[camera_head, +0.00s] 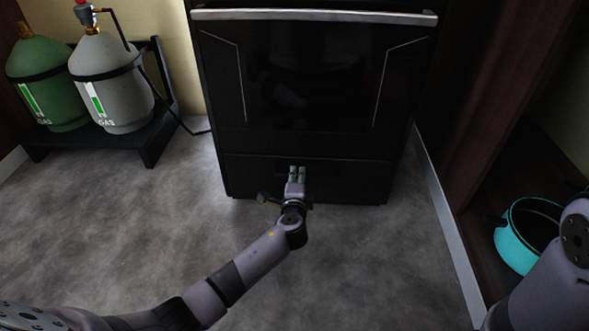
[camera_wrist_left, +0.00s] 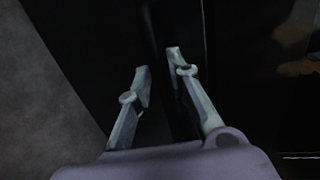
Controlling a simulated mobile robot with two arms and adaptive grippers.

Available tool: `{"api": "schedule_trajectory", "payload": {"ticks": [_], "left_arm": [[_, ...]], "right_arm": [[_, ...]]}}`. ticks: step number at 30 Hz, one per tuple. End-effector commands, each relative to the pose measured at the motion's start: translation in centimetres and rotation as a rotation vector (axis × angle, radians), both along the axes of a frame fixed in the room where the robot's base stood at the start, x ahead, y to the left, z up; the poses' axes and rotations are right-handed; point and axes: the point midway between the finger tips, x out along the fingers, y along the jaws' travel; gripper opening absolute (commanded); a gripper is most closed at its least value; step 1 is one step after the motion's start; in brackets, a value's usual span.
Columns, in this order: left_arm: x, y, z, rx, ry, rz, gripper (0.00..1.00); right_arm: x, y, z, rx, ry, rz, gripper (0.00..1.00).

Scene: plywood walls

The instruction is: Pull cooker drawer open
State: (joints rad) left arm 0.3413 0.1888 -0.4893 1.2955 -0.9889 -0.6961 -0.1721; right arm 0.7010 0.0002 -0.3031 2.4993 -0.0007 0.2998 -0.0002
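The black cooker (camera_head: 310,80) stands against the wall, with its low drawer (camera_head: 245,174) as a dark panel near the floor. The drawer front looks flush with the cooker, with no visible gap. My left gripper (camera_head: 297,172) is at the middle of the drawer front. Its two pale green fingers also show in the left wrist view (camera_wrist_left: 157,64), a small gap apart, against a dark strip that may be the drawer's handle. I cannot tell whether they grip it. My right arm (camera_head: 550,275) shows at lower right; its gripper is out of view.
Green (camera_head: 45,80) and grey (camera_head: 112,85) gas bottles stand on a black rack (camera_head: 150,145) at the left. A turquoise pot (camera_head: 520,240) sits in a dark cabinet at the right. The floor (camera_head: 340,270) before the cooker is clear. The oven door's metal handle (camera_head: 315,16) is above.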

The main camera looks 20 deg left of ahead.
Motion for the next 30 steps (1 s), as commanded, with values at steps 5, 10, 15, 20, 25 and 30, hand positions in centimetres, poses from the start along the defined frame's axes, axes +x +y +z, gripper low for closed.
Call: {"api": "schedule_trajectory", "payload": {"ticks": [5,10,15,20,25,30], "left_arm": [[-0.03,-0.27,-0.07,-0.001,-0.001,0.000,0.18],[-0.02,-0.26,-0.05,0.000,-0.001,0.000,0.18],[-0.03,-0.25,-0.05,0.000,-0.001,0.000,0.09],[-0.03,-0.24,-0.06,0.000,0.000,0.000,0.00],[-0.04,-0.22,-0.08,0.000,0.000,0.000,0.00],[-0.05,-0.21,-0.10,0.000,0.000,0.000,0.00]], "right_arm": [[-0.01,-0.04,-0.12,0.000,0.000,0.000,0.40],[-0.03,-0.11,-0.10,0.002,-0.001,-0.001,0.40],[-0.07,-0.16,-0.10,0.003,-0.002,-0.002,0.40],[-0.07,-0.16,-0.10,0.003,-0.002,-0.002,0.40],[-0.07,-0.16,-0.10,0.003,-0.002,-0.002,0.40],[-0.06,-0.15,-0.10,0.003,-0.002,-0.002,0.40]]}}
